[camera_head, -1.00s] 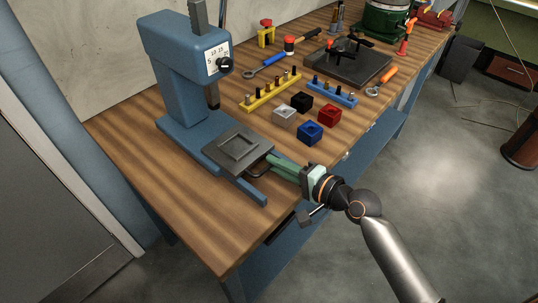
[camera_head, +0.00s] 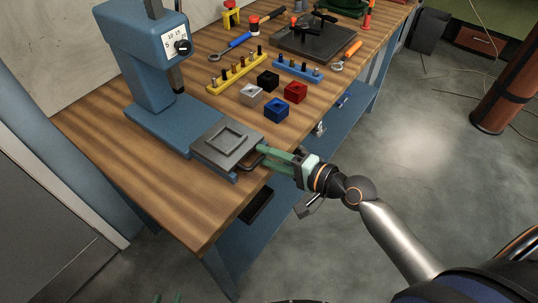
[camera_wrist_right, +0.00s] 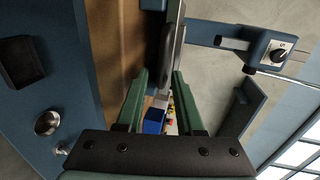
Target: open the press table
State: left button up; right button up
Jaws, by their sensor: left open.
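The blue press (camera_head: 150,60) stands at the near left end of the bench. Its grey press table (camera_head: 228,143) is slid out towards me along the press base, almost to the base's front end. A dark loop handle (camera_head: 247,163) sticks out from the table's front. In the right wrist view the dark handle (camera_wrist_right: 166,48) lies between the fingers. My left gripper (camera_head: 167,298) shows only its fingertips at the bottom edge, apart and empty.
The wooden bench (camera_head: 140,170) holds a blue cube (camera_head: 276,110), a red cube (camera_head: 295,92), a yellow rack (camera_head: 237,73) and a blue rack (camera_head: 298,70) behind the table. The floor in front (camera_head: 420,150) is clear.

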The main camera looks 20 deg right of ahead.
jog(key=shift+o, duration=0.2)
jog(key=b+v, duration=0.2)
jog(key=v, duration=1)
jog(key=shift+s+b, duration=0.25)
jog(key=shift+b, duration=0.15)
jog(key=shift+d, duration=0.15)
jog(key=s+a+f+n+g+h+p, duration=0.1)
jog(key=s+a+f+n+h+p, duration=0.1)
jog(key=f+n, duration=0.4)
jog(key=s+a+f+n+g+h+p, duration=0.2)
jog(key=f+n, duration=0.5)
jog(key=f, duration=0.8)
jog(key=s+a+h+p, duration=0.1)
jog(key=s+h, duration=0.1)
jog(key=shift+s+a+f, duration=0.2)
jog(key=shift+s+a, duration=0.1)
jog(key=shift+s, duration=0.05)
